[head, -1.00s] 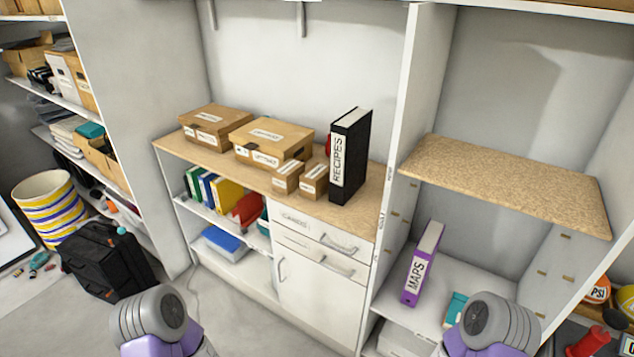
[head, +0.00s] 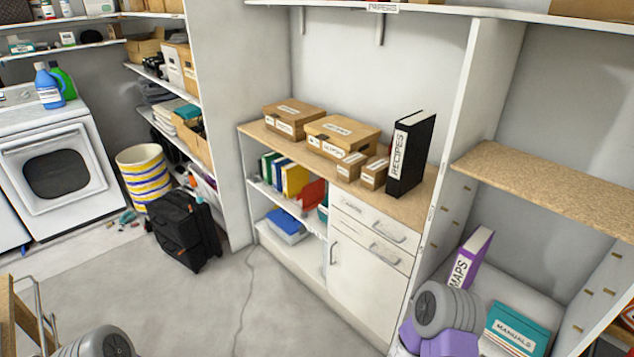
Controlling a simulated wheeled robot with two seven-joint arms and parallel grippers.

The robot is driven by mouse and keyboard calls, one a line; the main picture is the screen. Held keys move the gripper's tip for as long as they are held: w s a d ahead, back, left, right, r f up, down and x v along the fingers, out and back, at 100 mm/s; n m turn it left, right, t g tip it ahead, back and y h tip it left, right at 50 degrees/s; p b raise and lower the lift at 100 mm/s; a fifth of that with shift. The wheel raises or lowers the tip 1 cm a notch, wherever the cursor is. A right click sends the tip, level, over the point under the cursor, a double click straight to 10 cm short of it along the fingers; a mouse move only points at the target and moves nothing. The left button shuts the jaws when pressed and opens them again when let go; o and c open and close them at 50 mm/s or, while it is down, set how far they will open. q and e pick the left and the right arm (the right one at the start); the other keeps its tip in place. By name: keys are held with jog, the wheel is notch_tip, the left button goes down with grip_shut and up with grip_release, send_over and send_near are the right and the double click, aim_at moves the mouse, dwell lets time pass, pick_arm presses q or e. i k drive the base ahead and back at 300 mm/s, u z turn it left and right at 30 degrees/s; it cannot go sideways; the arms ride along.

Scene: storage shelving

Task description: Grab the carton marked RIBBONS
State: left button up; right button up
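Several brown cartons stand on the wood-topped cabinet (head: 408,205). A flat lidded carton (head: 293,119) is at the left, a larger lidded carton (head: 341,135) is beside it, and two small cartons, one (head: 351,166) and another (head: 374,173), stand in front of the larger one. Each has white labels, but the print is too small to read surely, so I cannot tell which one says RIBBONS. Only grey and purple links of my arms show at the bottom edge. Neither gripper is in view.
A black RECIPES binder (head: 407,155) stands right of the small cartons. A purple MAPS binder (head: 470,258) and a teal MANUALS box (head: 516,328) are on the right shelf. A black suitcase (head: 180,230) and striped basket (head: 144,178) stand left; floor before the cabinet is clear.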

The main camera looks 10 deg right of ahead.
aim_at(374, 173)
jog(key=z, duration=0.05)
jog(key=i, duration=0.9)
jog(key=z, duration=0.25)
